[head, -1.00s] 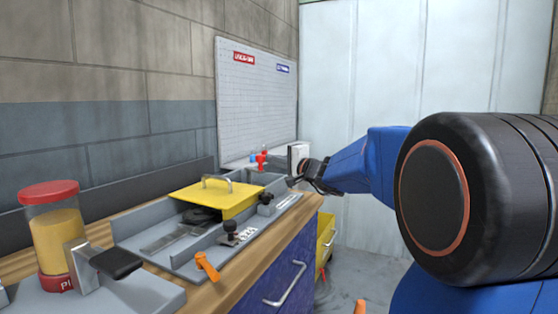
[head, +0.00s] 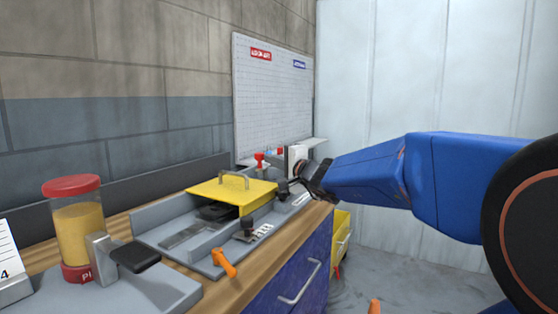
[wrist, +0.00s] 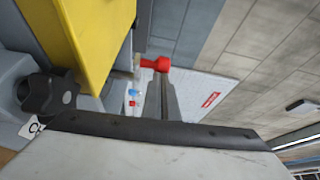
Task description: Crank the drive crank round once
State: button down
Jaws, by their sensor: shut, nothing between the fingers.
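My gripper (head: 312,185) is at the far end of the bench, beside the grey machine tray (head: 172,236). It is shut and empty. A black knob (head: 282,190) sits on the tray's front side, just left of the gripper; a black lobed knob also shows in the wrist view (wrist: 48,95), apart from the gripper. An orange handle (head: 224,262) sticks out at the tray's near front corner. I cannot tell for certain which of these is the drive crank. A red-topped part (head: 259,157) stands behind; a red part also shows in the wrist view (wrist: 155,62).
A yellow cover (head: 232,192) with a handle sits over the tray. Another black knob (head: 247,232) stands nearer on it. A red-lidded jar (head: 76,230) and a black-padded lever (head: 135,257) are at the near left. The floor (head: 400,265) right of the blue cabinet (head: 275,285) looks mostly open.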

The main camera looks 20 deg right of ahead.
jog(key=shift+w+a, duration=0.15)
jog(key=shift+a, duration=0.35)
jog(key=shift+w+a, duration=0.15)
jog(key=shift+a, duration=0.35)
